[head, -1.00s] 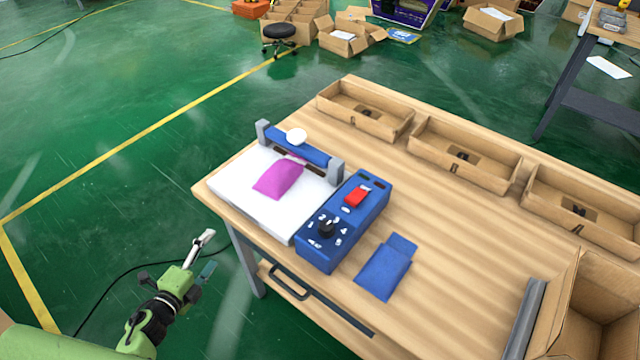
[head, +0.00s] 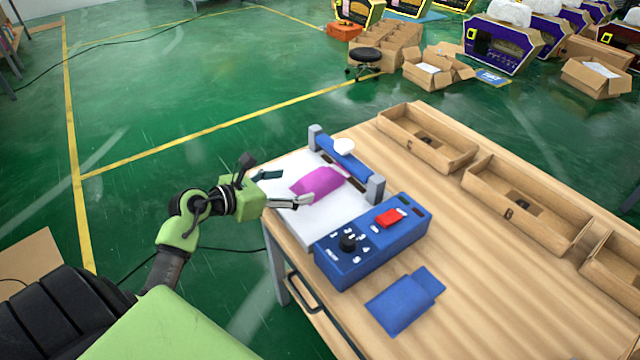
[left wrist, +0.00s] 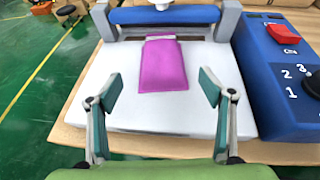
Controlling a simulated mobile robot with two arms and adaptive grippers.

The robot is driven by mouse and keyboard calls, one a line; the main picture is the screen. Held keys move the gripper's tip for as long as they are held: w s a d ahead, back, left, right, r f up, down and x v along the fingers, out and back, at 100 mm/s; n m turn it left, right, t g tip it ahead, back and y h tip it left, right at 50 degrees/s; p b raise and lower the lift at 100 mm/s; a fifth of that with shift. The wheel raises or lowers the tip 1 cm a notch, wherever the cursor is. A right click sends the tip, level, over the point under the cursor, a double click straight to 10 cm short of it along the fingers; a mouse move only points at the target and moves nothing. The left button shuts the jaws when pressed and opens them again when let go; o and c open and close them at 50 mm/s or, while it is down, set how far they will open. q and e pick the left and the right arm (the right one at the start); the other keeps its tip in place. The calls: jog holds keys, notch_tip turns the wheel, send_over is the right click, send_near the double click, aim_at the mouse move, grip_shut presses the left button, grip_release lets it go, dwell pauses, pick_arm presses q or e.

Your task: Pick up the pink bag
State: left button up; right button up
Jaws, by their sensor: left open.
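The pink bag (head: 318,183) lies flat on the white plate (head: 312,222) of the sealing machine, with its far end close to the blue sealing bar (head: 350,163). In the left wrist view the pink bag (left wrist: 163,66) is centred ahead of the fingers. My left gripper (head: 283,188) is open and empty over the near left part of the plate, just short of the bag. In the left wrist view its two fingers (left wrist: 160,92) are spread wider than the bag, one on each side of its line. My right gripper is not in view.
The blue control box (head: 372,240) with a red switch and black knob stands right of the plate. A blue bag (head: 404,301) lies on the wooden table (head: 470,290). Cardboard trays (head: 427,138) line the far edge. Green floor is open to the left.

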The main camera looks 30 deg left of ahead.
aim_at(309, 181)
pick_arm(q)
jog(key=x, duration=0.2)
jog(key=shift+w+d+f, duration=0.1)
jog(key=shift+w+f, duration=0.1)
jog(key=shift+w, duration=0.05)
jog(key=shift+w+d+f+b, duration=0.2)
jog(key=shift+w+b, duration=0.25)
jog(key=shift+w, duration=0.15)
jog(key=b+x, duration=0.1)
jog(key=x, duration=0.2)
jog(key=shift+w+d, duration=0.15)
jog(key=shift+w, duration=0.1)
jog(key=shift+w+d+f+b, duration=0.1)
jog(key=shift+w+b, duration=0.2)
jog(key=shift+w, duration=0.05)
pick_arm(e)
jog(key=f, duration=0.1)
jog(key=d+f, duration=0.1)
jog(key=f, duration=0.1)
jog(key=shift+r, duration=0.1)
pick_arm(q)
jog(key=c, duration=1.3)
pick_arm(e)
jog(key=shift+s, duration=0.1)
